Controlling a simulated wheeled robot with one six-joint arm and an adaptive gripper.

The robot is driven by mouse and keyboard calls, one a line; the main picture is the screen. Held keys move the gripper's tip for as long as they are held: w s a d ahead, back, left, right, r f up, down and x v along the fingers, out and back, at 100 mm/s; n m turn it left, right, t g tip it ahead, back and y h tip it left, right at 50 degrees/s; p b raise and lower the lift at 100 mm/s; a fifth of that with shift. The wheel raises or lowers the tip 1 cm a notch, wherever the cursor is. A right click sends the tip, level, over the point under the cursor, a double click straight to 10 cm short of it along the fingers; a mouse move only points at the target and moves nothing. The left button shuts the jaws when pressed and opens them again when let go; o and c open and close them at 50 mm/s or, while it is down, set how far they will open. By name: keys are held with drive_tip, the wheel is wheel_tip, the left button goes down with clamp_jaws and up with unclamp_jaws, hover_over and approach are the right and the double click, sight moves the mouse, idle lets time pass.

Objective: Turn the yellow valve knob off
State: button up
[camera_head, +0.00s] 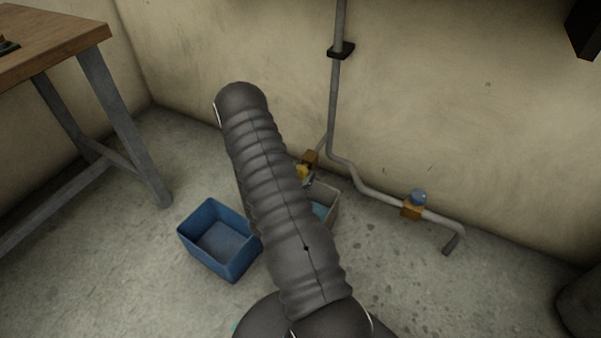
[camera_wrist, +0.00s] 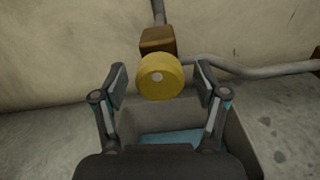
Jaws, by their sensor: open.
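The yellow valve knob (camera_wrist: 160,76) is round with a pale dot at its centre. It sits on a brown valve block (camera_wrist: 157,40) on the wall pipe. In the wrist view my gripper (camera_wrist: 160,80) is open, with one finger on each side of the knob and a visible gap on both sides. I cannot tell whether the fingertips reach the knob's depth. In the head view, only a bit of the yellow knob (camera_head: 302,172) shows beside my arm, which hides most of that area.
A grey bin (camera_head: 329,208) with something blue-green inside stands below the knob. A blue bin (camera_head: 217,242) stands to its left. A blue knob (camera_head: 418,197) sits on the pipe (camera_head: 375,188) further right. A wooden table (camera_head: 55,48) stands at left. Floor at right is mostly clear.

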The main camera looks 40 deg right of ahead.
drive_tip(key=shift+w+d, duration=0.1)
drive_tip(key=shift+d, duration=0.1)
drive_tip(key=c, duration=1.1)
drive_tip(key=shift+c, duration=0.2)
